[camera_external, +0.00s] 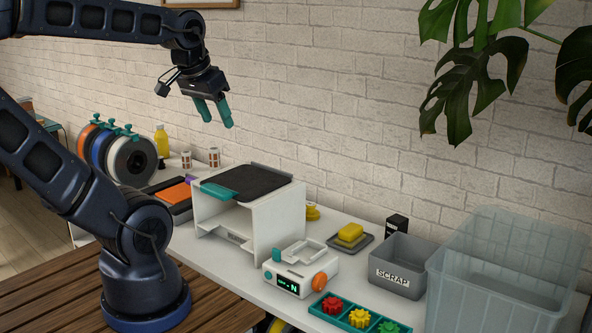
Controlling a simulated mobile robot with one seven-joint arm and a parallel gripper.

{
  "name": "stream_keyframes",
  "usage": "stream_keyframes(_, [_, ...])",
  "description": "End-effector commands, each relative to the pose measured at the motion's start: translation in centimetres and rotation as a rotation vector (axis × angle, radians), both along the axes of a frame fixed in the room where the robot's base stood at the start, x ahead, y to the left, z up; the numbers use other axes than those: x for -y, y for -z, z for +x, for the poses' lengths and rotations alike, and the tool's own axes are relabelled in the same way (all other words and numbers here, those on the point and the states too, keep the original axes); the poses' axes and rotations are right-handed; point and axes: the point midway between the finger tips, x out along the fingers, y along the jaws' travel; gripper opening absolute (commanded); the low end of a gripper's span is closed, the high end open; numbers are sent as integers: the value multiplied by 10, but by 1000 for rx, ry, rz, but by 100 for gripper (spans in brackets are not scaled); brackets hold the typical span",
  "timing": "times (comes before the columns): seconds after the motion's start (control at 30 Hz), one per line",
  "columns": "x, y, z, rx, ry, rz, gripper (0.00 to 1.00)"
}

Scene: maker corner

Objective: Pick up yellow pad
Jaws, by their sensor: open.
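A yellow pad (350,232) lies on a small dark tray (364,240) on the white table, left of the grey scrap bin. My gripper (215,118) is high above the table, up and to the left of the pad. Its teal fingers are apart and nothing shows between them.
A white stand with a dark top (254,181) rises left of the pad. A white device (300,271) and a teal tray of gears (352,318) are in front. The scrap bin (401,264) and a large clear bin (492,275) stand right. Plant leaves hang upper right.

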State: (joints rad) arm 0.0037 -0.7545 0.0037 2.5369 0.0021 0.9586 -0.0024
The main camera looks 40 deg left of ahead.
Motion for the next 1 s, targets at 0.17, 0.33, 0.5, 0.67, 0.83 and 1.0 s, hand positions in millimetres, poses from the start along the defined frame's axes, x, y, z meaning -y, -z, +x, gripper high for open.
stream_keyframes(0.17, [0, 0, 0, 0, 0, 0, 55])
stream_keyframes(0.33, [0, 0, 0, 0, 0, 0, 55])
stream_keyframes(0.5, [0, 0, 0, 0, 0, 0, 77])
stream_keyframes(0.67, [0, 0, 0, 0, 0, 0, 91])
stream_keyframes(0.83, [0, 0, 0, 0, -1, 0, 91])
stream_keyframes(1.0, [3, 1, 11, -16, -28, -27, 91])
